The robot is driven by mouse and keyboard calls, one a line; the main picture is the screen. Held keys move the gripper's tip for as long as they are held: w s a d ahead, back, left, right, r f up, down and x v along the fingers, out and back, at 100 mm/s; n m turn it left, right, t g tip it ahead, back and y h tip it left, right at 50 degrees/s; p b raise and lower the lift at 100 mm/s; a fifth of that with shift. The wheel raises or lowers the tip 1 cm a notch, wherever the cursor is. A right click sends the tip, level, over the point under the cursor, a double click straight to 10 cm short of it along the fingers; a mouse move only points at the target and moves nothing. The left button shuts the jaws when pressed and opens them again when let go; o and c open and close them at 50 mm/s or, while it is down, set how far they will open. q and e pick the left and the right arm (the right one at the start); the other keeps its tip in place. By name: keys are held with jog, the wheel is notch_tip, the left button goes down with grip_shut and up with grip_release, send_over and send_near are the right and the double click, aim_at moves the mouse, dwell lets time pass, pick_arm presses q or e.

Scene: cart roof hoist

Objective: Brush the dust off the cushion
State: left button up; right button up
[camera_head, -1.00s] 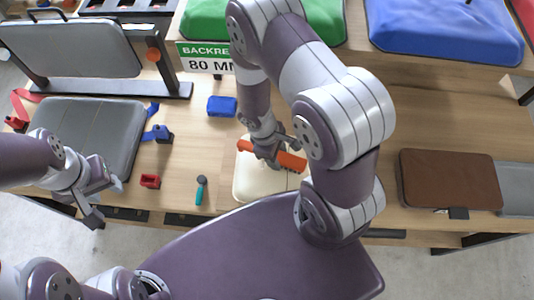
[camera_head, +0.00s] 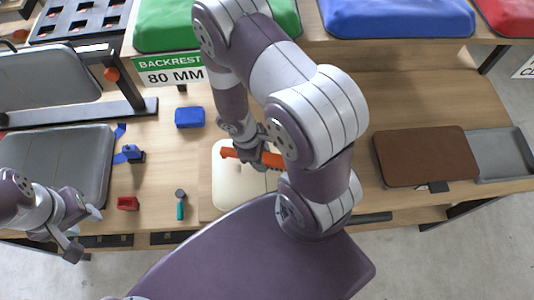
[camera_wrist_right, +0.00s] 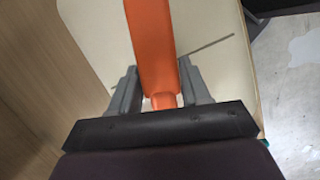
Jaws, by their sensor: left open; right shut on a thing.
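The cream cushion (camera_head: 236,190) lies on the wooden table in front of my body. My right gripper (camera_head: 256,152) is over the cushion's far part, shut on an orange brush (camera_head: 271,160). In the right wrist view the brush (camera_wrist_right: 150,45) runs between the two fingers of the gripper (camera_wrist_right: 160,90), with the cushion (camera_wrist_right: 215,30) below it. I cannot tell whether the brush touches the cushion. A thin grey line lies across the cushion in that view; I see no clear dust. My left gripper (camera_head: 85,230) is open and empty at the table's front left edge.
A grey pad (camera_head: 55,160), a blue block (camera_head: 190,117), a red block (camera_head: 127,203) and a teal-handled tool (camera_head: 180,205) lie left of the cushion. A brown pad (camera_head: 420,155) and grey tray (camera_head: 500,155) lie right. Coloured cushions stand on the raised shelf behind.

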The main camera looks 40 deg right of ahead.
jog(key=w+a, duration=0.1)
jog(key=a, duration=0.1)
jog(key=w+a+p, duration=0.2)
jog(key=a, duration=0.1)
jog(key=shift+w+a+r, duration=0.1)
jog(key=shift+w+a, duration=0.1)
jog(key=shift+a, duration=0.15)
jog(key=shift+w+a+p, duration=0.55)
jog(key=shift+w+a, duration=0.1)
jog(key=shift+a, duration=0.35)
jog(key=shift+w+a, duration=0.5)
jog(key=shift+a, duration=0.35)
jog(key=shift+w+a, duration=0.5)
jog(key=shift+a, duration=0.35)
jog(key=w+a, duration=0.2)
jog(key=a, duration=0.1)
jog(key=w+a, duration=0.1)
jog(key=shift+a+b, duration=0.35)
jog(key=shift+b, duration=0.05)
notch_tip(320, 180, up, 9)
jog(key=p, duration=0.7)
jog(key=shift+s, duration=0.1)
